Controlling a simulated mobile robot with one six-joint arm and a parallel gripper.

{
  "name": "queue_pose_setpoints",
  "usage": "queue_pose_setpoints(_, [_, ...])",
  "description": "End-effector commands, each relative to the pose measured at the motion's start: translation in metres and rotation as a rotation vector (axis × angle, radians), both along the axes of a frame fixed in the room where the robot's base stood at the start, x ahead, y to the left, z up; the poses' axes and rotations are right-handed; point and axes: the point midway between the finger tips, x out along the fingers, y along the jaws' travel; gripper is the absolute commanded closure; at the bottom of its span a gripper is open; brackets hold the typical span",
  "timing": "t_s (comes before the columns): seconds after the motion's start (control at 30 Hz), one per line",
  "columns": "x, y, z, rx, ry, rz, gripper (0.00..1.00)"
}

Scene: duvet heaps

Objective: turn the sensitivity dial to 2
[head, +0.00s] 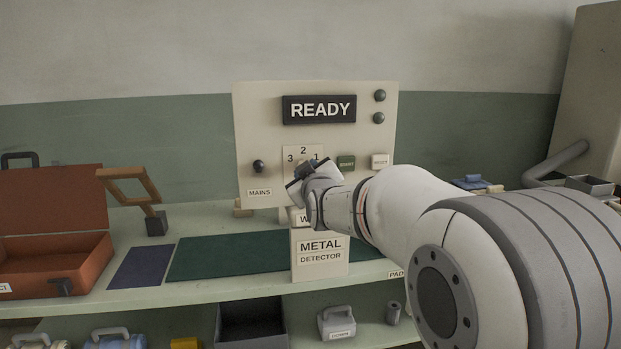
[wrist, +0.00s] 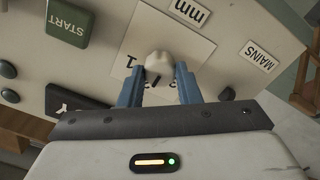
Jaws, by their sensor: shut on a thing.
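The sensitivity dial is a pale knob (wrist: 162,66) on a white plate in the wrist view. In the head view the plate (head: 303,151) shows 3, 2 and 1 from left to right, and my gripper hides the knob. My gripper (wrist: 159,84) has its two blue fingers on either side of the knob and is shut on it. In the head view my gripper (head: 301,172) is up against the lower part of the plate. Which number the knob points at cannot be told, as the fingers cover part of the scale.
The panel (head: 265,120) has a lit READY display (head: 319,109), a dark MAINS knob (head: 258,166), a green START button (head: 346,162) and a white button (head: 380,161) close by. A METAL DETECTOR box (head: 320,262) stands below. An open orange case (head: 85,240) is at left.

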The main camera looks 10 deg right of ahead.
Motion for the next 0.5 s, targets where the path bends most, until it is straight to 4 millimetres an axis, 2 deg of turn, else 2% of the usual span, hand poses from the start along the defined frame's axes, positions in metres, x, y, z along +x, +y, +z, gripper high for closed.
queue_pose_setpoints(0.47, [0.0001, -0.0001, -0.0014, -0.015, 0.004, 0.0, 0.93])
queue_pose_setpoints(0.5, [0.0001, 0.0, -0.0014, -0.015, 0.004, 0.0, 0.69])
